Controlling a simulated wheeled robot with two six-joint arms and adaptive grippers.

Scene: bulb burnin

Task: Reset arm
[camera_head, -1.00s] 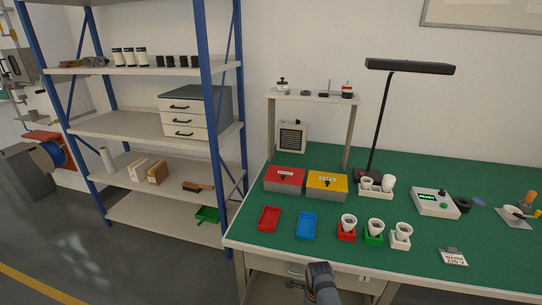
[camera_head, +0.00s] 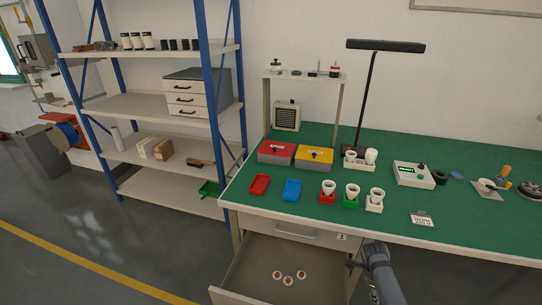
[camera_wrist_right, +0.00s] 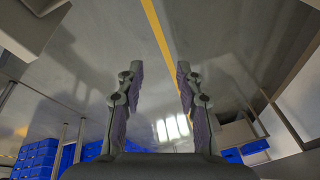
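My right gripper (camera_head: 358,280) is at the bottom of the head view, in front of the bench and beside the right side of an open drawer (camera_head: 240,284). In the right wrist view the same gripper (camera_wrist_right: 157,80) has its two fingers well apart, with only floor between them. It is open and empty. The drawer holds three small white round pieces with brown-orange centres (camera_head: 288,281). My left gripper is not in view.
The green-topped bench (camera_head: 310,215) carries a red box (camera_head: 276,154), a yellow box (camera_head: 314,160), trays, cups in coloured holders, a lamp (camera_head: 372,90) and a control box (camera_head: 413,176). A shelf unit (camera_head: 160,103) stands left.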

